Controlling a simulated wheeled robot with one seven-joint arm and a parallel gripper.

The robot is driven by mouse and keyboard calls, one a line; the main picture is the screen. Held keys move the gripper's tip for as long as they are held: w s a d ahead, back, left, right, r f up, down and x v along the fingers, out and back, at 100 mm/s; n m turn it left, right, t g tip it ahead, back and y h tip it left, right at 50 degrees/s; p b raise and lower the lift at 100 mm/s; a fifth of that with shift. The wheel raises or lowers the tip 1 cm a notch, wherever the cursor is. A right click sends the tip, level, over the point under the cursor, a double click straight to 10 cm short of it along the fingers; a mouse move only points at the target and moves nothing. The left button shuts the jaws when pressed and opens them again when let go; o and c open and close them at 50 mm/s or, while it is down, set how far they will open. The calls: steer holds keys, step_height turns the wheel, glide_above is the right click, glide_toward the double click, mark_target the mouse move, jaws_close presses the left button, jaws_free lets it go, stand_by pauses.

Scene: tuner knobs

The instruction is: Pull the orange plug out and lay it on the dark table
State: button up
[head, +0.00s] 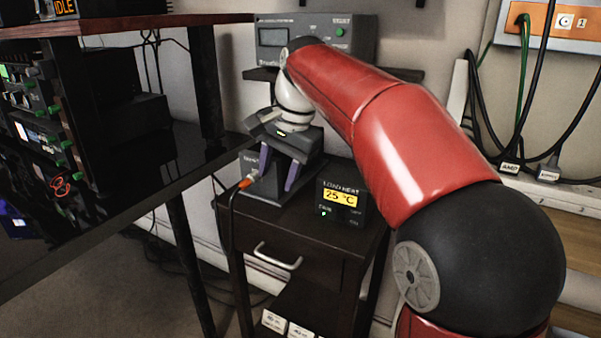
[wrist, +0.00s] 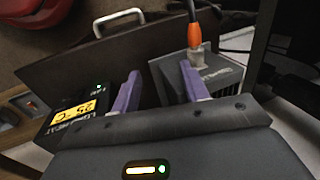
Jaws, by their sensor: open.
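The orange plug (head: 245,183) sits at the front of a grey box (head: 266,188) on the small dark cabinet, with a dark cable hanging from it. In the wrist view the orange plug (wrist: 193,37) meets a metal socket on the grey box (wrist: 212,78). My gripper (head: 277,180) points down over the grey box, its two purple fingers apart with nothing between them. In the wrist view my gripper (wrist: 160,68) has the plug beyond its right fingertip, apart from it. The dark table (head: 110,215) stands at the left.
A small display reading 25 °C (head: 341,204) stands on the cabinet (head: 300,222), right of the grey box. A grey instrument (head: 345,35) sits on a shelf behind. The table's near part looks bare.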

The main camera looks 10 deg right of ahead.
mark_target(253, 175)
steer(key=w+a, duration=0.2)
steer(key=a, duration=0.1)
steer(key=w+a, duration=0.1)
steer(key=shift+w+a+f, duration=0.15)
steer(key=shift+a+f, duration=0.05)
steer(key=shift+f, duration=0.35)
jaws_close()
